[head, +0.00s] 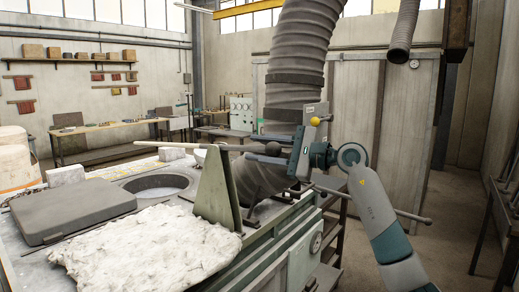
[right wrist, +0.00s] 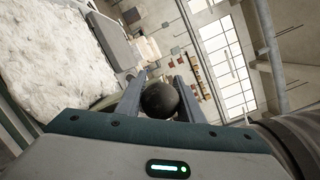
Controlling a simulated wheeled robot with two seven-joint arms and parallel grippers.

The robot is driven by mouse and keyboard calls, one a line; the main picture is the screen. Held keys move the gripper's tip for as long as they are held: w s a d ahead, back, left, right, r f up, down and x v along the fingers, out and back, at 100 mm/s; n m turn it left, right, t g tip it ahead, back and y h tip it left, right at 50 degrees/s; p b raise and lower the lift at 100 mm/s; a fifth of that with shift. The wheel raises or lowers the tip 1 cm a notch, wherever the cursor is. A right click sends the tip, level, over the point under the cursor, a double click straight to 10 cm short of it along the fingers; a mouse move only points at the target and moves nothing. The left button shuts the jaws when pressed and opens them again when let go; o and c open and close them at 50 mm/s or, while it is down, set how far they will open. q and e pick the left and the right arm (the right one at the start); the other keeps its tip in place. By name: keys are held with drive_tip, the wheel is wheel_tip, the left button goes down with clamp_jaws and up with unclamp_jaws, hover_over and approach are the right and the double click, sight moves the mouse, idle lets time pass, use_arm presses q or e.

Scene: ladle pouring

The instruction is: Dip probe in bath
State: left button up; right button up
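The probe (head: 185,147) is a long pale rod lying almost level across the head view. Its left part is above the bath, and it crosses the top of an upright green plate (head: 213,190). A dark round knob (head: 273,148) is at its right end. My right gripper (head: 287,155) is at this knob. In the right wrist view the knob (right wrist: 160,100) sits between my two fingers and fills most of the gap; whether they press on it is unclear. The bath (head: 158,186) is a round opening in the bench top. My left gripper is not in view.
A thick grey slab (head: 70,209) lies left of the bath. A rumpled white blanket (head: 150,250) covers the bench front. Pale blocks (head: 66,175) stand near the bath's far side. A large ribbed hose (head: 300,45) rises behind the gripper.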

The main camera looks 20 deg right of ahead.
clamp_jaws()
wheel_tip(320, 180, up, 9)
drive_tip(key=w+a+h+p, duration=0.1)
drive_tip(key=w+a+p, duration=0.1)
drive_tip(key=w, duration=0.1)
drive_tip(key=shift+f+g, duration=0.15)
drive_tip(key=shift+g, duration=0.25)
